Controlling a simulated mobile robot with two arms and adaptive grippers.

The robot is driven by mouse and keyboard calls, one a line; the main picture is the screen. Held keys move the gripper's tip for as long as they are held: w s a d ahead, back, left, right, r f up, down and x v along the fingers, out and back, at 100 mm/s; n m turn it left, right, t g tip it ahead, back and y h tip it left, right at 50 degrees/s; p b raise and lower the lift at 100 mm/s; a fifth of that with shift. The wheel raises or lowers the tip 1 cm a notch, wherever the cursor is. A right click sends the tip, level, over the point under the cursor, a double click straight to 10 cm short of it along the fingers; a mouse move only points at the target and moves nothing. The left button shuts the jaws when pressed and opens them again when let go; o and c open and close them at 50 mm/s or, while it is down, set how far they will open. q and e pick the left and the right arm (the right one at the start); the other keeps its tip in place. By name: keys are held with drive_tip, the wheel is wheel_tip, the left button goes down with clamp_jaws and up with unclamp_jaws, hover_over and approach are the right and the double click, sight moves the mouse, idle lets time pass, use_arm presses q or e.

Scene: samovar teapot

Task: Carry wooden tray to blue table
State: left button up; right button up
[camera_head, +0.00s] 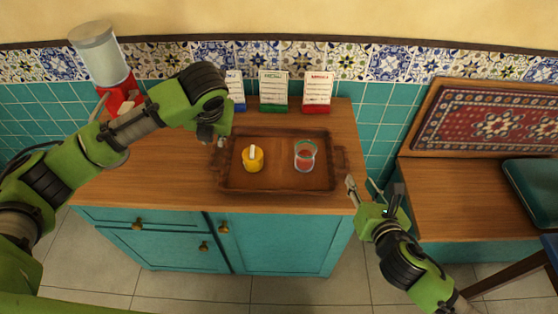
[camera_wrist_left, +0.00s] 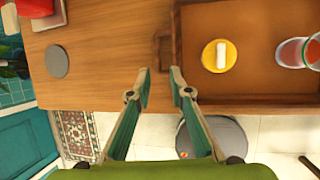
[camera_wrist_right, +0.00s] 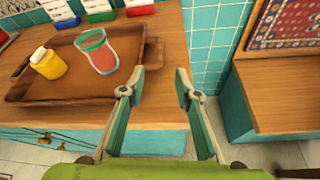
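The brown wooden tray (camera_head: 278,180) lies flat on the wooden top of a teal cabinet. It holds a yellow pot with a white piece on top (camera_head: 252,160) and a clear glass with red contents (camera_head: 305,156). My left gripper (camera_head: 213,142) is by the tray's left handle; in the left wrist view its fingers (camera_wrist_left: 163,90) are apart, with the tray edge just beyond. My right gripper (camera_head: 361,184) is off the tray's right front corner, near the cabinet edge. Its fingers (camera_wrist_right: 159,82) are apart and empty.
Three tea boxes (camera_head: 273,92) stand behind the tray. A red dispenser with a grey top (camera_head: 105,65) is at the back left. A blue edge (camera_head: 551,246), perhaps of a table, shows at far right.

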sight(213, 152)
drive_tip(key=shift+n, duration=0.3)
use_arm(q)
drive_tip(key=shift+w+a+r, duration=0.1)
drive_tip(key=shift+a+r, duration=0.1)
use_arm(e)
drive_tip(key=shift+w, duration=0.1)
